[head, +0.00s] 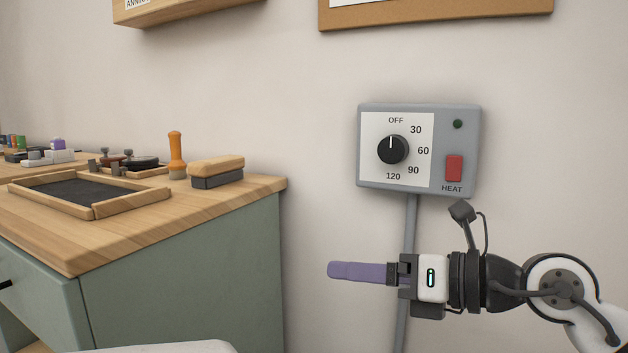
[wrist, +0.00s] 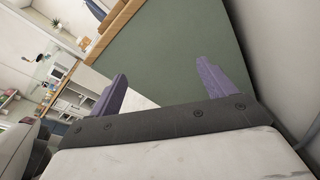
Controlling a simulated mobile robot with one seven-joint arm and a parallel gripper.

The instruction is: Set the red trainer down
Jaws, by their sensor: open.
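No red trainer shows in either view. My gripper (head: 335,271) is in the head view at the lower right, in front of the wall and below the grey heat timer box. Its purple fingers point left, toward the side of the green cabinet. In the wrist view my gripper (wrist: 160,82) has its two purple fingers wide apart, with nothing between them. The green cabinet side (wrist: 180,45) lies beyond the fingertips.
A green cabinet with a wooden top (head: 150,215) stands at the left. On it are a wooden tray (head: 90,212), a brush (head: 216,172) and an orange-handled tool (head: 176,155). The timer box (head: 418,150) is on the wall, with a grey conduit (head: 410,228) running down from it.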

